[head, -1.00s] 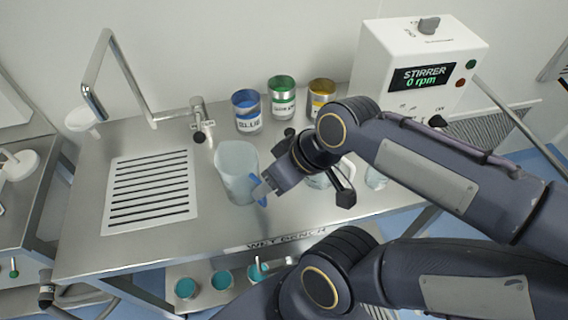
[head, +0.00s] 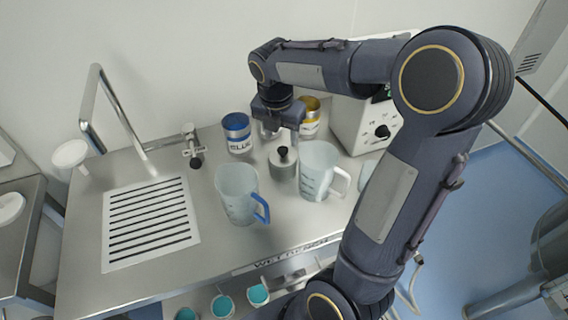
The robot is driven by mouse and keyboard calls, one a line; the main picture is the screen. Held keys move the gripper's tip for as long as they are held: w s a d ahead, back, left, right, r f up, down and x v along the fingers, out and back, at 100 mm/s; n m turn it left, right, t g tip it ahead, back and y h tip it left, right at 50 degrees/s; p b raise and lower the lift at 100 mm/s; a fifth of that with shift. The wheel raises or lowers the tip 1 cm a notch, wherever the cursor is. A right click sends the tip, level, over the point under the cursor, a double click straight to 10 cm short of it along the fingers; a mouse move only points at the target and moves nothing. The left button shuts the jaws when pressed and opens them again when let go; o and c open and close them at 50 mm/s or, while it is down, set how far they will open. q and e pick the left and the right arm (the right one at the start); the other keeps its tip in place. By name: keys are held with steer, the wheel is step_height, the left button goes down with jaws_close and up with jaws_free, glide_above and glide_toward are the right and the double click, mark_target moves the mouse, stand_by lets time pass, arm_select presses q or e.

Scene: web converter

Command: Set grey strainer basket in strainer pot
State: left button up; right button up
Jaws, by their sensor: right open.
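A short grey metal cylinder (head: 283,168) with a black knob on top stands on the steel bench, between two clear jugs. It is the only grey vessel I see; I cannot tell whether it is the strainer basket or the strainer pot. I make out no other basket or pot. My right gripper (head: 280,132) points down just above and behind the cylinder, open, with nothing seen between its fingers. It appears apart from the knob. My left gripper is not in view.
A jug with a blue handle (head: 238,194) stands left of the cylinder, and a jug with a white handle (head: 320,171) right. Blue (head: 238,134) and yellow (head: 309,118) cans stand behind. The stirrer (head: 361,125) is partly hidden by my arm. A slotted drain (head: 150,222) lies left.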

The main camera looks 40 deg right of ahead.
mark_target(283, 149)
steer(key=f, duration=0.3)
steer(key=d+f, duration=0.1)
steer(key=f, duration=0.1)
steer(key=shift+w+p, duration=0.4)
steer(key=shift+c, duration=0.4)
jaws_close()
